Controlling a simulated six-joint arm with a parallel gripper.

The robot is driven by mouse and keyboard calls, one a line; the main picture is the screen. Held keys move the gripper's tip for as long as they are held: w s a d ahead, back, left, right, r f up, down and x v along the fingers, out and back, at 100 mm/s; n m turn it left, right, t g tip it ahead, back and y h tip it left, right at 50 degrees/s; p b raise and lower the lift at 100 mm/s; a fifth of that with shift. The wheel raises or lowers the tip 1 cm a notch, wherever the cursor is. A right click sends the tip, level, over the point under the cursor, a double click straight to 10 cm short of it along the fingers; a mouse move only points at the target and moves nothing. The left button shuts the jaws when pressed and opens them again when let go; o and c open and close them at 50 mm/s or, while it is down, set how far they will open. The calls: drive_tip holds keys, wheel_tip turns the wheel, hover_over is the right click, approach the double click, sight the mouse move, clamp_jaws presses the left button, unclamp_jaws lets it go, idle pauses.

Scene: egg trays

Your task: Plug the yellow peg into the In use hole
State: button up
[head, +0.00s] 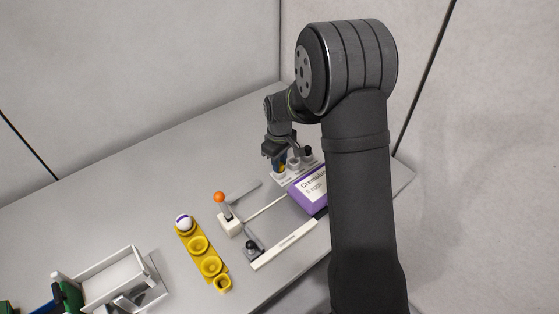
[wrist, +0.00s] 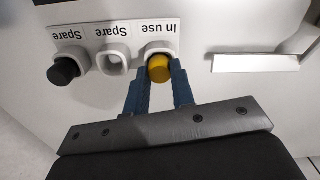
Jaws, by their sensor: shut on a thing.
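My gripper (wrist: 161,84) is shut on the yellow peg (wrist: 159,68), with its two blue fingers on either side of it. The peg sits at the In use hole of the white holder (wrist: 143,29), and the hole's ring shows around its far side in the wrist view. I cannot tell how deep the peg is. The middle Spare hole (wrist: 113,62) is empty. A black peg (wrist: 64,71) stands in the other Spare hole. In the head view my gripper (head: 279,168) is down at the holder (head: 285,180), and the yellow peg is mostly hidden.
A purple box (head: 306,200) stands close in front of the holder, partly behind my arm. A lever with an orange ball (head: 219,197), a yellow tray (head: 204,258) with one egg (head: 183,222) and a white stand (head: 113,279) lie further left. The table's back left is clear.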

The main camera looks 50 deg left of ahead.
drive_tip(key=o, duration=1)
drive_tip(key=shift+r, duration=0.1)
wheel_tip(320, 180, up, 17)
drive_tip(key=shift+r, duration=0.15)
drive_tip(key=shift+r, duration=1.7)
idle(3.2)
drive_tip(key=shift+f, duration=1.45)
